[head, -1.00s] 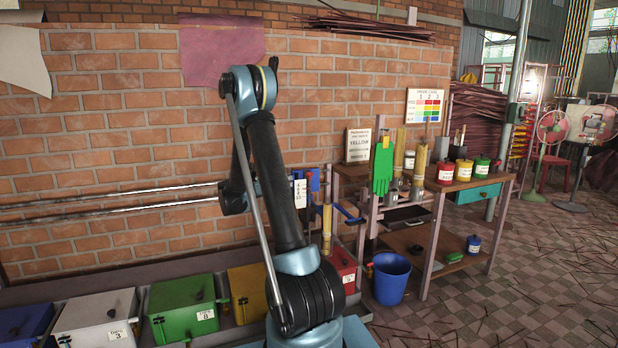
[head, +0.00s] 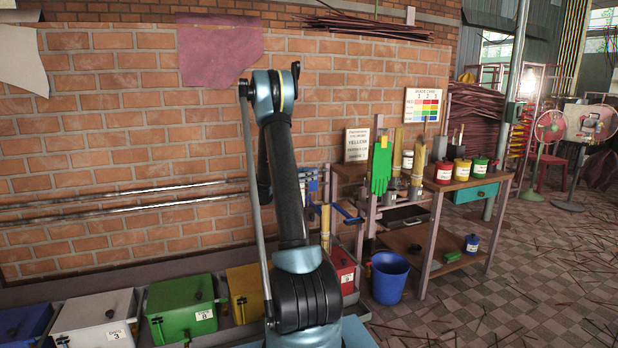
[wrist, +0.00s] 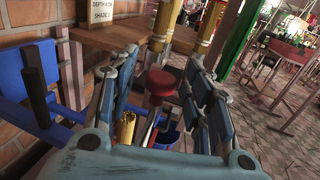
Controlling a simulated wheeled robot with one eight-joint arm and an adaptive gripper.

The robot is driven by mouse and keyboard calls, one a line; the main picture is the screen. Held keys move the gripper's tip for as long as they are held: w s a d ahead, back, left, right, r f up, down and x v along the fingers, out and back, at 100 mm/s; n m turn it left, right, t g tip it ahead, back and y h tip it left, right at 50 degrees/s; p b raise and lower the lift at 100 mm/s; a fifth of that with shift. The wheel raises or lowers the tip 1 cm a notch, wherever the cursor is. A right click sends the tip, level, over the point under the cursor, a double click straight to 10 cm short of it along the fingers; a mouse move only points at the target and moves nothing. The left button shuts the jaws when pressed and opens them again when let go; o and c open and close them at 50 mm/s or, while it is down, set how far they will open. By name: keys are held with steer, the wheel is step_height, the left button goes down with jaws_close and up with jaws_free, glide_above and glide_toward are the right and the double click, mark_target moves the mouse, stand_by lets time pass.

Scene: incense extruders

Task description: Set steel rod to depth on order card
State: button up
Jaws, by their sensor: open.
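The order card (head: 357,145) stands on the bench against the wall; it reads YELLOW and several smaller lines I cannot read. It also shows in the wrist view (wrist: 100,10), with a depth line and a shade line, partly cut off. My gripper (wrist: 163,62) is open in the wrist view, one jointed blue finger on each side. A red knob (wrist: 160,82) on a thin metal shaft shows between the fingers; I see no grip on it. I cannot tell surely whether that shaft is the steel rod. In the head view my arm hides the gripper.
Blue frame parts (wrist: 45,85) stand close left of my gripper. Bamboo tubes (head: 418,165), a green glove (head: 382,168) and paint pots (head: 445,172) are at the bench. A blue bucket (head: 390,277) stands on the floor. Coloured boxes (head: 183,305) line the wall's foot.

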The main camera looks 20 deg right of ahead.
steer(key=shift+d, duration=0.15)
steer(key=shift+c, duration=0.6)
jaws_close()
steer(key=shift+r, duration=1.05)
steer(key=shift+o, duration=0.6)
jaws_free()
steer(key=shift+w+f, duration=0.1)
steer(key=v, duration=1.2)
